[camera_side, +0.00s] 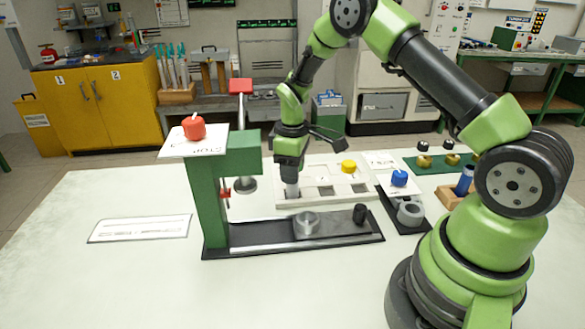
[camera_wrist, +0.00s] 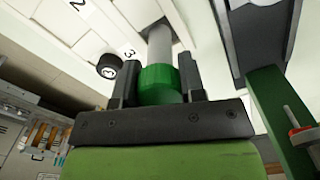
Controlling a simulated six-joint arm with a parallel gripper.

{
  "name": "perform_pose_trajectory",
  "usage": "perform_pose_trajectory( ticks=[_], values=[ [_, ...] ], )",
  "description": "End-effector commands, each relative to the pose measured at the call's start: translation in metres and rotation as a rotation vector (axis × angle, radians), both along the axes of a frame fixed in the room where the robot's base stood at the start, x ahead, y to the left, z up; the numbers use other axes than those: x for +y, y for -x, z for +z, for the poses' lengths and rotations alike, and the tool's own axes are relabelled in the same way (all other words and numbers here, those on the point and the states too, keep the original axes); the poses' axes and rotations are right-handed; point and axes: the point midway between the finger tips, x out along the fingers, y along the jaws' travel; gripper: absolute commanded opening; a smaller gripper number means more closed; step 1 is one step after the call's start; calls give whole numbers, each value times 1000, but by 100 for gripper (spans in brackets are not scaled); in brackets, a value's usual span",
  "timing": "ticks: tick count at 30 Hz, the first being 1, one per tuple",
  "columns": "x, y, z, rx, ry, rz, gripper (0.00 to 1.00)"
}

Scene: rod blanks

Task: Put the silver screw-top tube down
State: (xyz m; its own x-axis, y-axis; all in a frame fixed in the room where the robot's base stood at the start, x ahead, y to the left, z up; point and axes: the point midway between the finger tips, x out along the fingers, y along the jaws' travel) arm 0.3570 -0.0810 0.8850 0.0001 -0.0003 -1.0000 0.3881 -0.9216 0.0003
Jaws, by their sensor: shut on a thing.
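My gripper (camera_wrist: 156,80) is shut around the green collar or cap (camera_wrist: 158,84) of the silver tube (camera_wrist: 160,42) in the wrist view. The tube's silver body points away from the jaws, toward a white surface. In the side view my gripper (camera_side: 291,170) points down, and the tube's pale body (camera_side: 292,189) shows below it at the left end of a white tray (camera_side: 322,198). The tube looks upright. I cannot tell whether its lower end touches the tray or sits in a slot, and the jaws hide its top.
A green press-like stand (camera_side: 214,205) with a red knob (camera_side: 193,127) stands close on the left. A yellow-topped piece (camera_side: 348,166) sits in the tray. A blue knob (camera_side: 399,177) and grey ring (camera_side: 410,213) are to the right. The front-left table is mostly clear.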

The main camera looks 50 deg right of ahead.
Motion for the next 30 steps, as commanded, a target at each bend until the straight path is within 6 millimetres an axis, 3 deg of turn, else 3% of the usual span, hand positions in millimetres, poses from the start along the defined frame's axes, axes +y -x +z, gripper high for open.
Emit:
perform_pose_trajectory(
  ticks=[5,6,9,20,30],
  values=[
    [0,0,-3,0,0,0,12],
    [0,0,-2,-1,0,0,44],
    [0,0,-2,-1,0,0,63],
    [0,-1,5,-3,1,1,63],
    [0,-1,75,-7,2,1,63]
  ],
)
